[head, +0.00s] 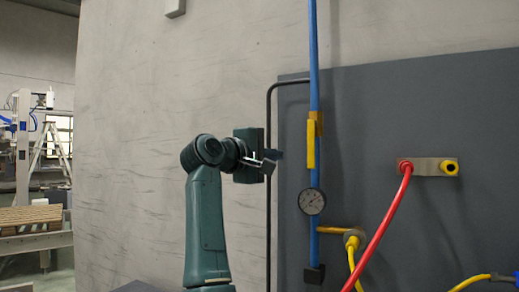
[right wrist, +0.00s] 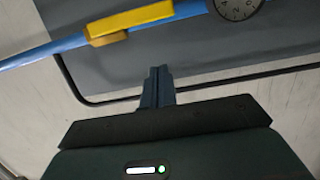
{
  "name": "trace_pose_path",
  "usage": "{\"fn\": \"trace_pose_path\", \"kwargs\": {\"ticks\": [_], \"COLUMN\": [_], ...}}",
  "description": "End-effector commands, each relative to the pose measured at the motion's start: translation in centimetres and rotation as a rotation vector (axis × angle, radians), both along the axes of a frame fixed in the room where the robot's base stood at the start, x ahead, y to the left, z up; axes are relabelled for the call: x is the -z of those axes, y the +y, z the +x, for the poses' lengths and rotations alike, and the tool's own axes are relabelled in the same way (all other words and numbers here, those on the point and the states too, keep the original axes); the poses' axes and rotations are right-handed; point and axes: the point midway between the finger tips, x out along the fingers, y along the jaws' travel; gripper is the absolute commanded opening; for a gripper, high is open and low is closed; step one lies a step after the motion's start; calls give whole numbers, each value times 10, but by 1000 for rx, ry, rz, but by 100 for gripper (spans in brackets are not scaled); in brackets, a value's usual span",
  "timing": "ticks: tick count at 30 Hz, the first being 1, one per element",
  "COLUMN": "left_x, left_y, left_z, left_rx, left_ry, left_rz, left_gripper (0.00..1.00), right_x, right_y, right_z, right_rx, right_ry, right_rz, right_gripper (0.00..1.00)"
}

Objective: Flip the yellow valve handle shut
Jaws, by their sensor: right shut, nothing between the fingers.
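The yellow valve handle (head: 310,146) hangs along the blue pipe (head: 313,55), its long side in line with the pipe. In the right wrist view the handle (right wrist: 145,17) lies across the top, parallel to the blue pipe (right wrist: 40,55). My right gripper (head: 280,155) is left of the handle in the head view, at about its height. Its fingers (right wrist: 158,72) are shut together and empty, with a visible gap between their tips and the handle in the wrist view. My left gripper is not in view.
A round gauge (head: 312,201) sits on the pipe below the handle. A thin black pipe (head: 268,190) runs down the grey panel's left edge. A red hose (head: 385,225) and yellow hoses (head: 352,262) hang at the right.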

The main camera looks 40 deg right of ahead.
Motion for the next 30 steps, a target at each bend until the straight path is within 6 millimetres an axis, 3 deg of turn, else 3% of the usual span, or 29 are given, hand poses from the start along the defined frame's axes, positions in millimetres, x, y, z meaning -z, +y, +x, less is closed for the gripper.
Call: {"fn": "trace_pose_path", "kwargs": {"ticks": [3, 9, 15, 30], "left_x": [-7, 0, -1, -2], "left_y": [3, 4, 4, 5], "left_z": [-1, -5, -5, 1], "left_rx": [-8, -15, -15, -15], "left_ry": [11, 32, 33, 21], "left_rz": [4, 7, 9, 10], "left_gripper": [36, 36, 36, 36], "right_x": [-3, -1, 0, 1], "right_y": [-26, -35, -40, -41], "right_z": [5, -19, -29, -31], "right_rx": [4, 1, 0, -1], "right_ry": [1, -3, 0, 9], "right_rz": [0, 0, -1, -6], "right_gripper": [0, 0, 0, 0]}}
